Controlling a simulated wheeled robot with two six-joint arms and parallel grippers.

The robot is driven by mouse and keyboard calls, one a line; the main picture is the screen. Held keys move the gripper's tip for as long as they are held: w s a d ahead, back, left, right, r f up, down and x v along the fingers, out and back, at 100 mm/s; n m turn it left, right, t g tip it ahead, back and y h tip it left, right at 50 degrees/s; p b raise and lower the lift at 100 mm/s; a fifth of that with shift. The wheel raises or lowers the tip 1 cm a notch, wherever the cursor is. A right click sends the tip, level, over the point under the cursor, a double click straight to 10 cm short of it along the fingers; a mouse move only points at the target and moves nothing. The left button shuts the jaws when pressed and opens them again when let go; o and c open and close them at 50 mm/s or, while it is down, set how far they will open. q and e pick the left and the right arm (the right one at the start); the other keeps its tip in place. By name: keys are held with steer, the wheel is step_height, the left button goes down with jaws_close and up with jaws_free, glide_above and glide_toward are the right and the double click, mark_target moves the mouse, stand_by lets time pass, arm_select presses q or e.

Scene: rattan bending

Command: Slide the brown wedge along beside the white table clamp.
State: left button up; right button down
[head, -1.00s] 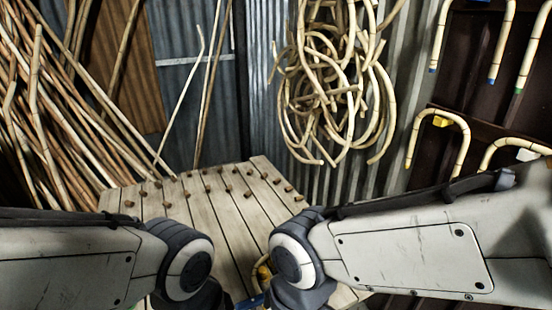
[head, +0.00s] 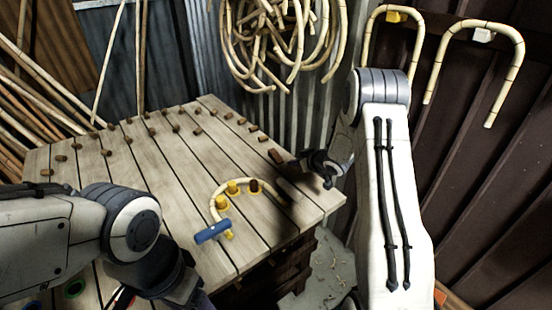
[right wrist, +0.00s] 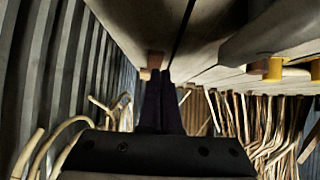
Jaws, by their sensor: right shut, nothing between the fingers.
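A reddish-brown block, which looks like the brown wedge (head: 276,156), lies on the slatted table (head: 165,165) near its right side. My right gripper (head: 292,163) is shut and empty, low over the table just right of this block. In the right wrist view the shut fingertips (right wrist: 158,72) point at the brown wedge (right wrist: 155,60); I cannot tell whether they touch it. I cannot make out a white table clamp on the table. My left gripper (head: 198,298) is at the bottom edge, partly cut off, and its jaws are unclear.
Several brown pegs (head: 150,131) stand across the table's far part. Rattan coils (head: 285,40) hang behind. The table's middle is fairly clear.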

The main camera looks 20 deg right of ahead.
mark_target(273, 152)
steer(key=shift+d+f, duration=0.45)
steer(key=shift+f, duration=0.15)
steer(key=shift+w, duration=0.15)
steer(key=w+a+p, duration=0.1)
steer(key=w, duration=0.2)
steer(key=w+a+p, duration=0.1)
steer(key=w, duration=0.3)
steer(key=w+a, duration=0.1)
steer(key=w, duration=0.3)
steer(key=shift+w+a+r+p, duration=0.1)
steer(key=shift+w+a+p, duration=0.1)
steer(key=shift+p, duration=0.2)
steer(key=shift+s+f, duration=0.15)
steer(key=shift+f, duration=0.75)
steer(key=shift+s, duration=0.1)
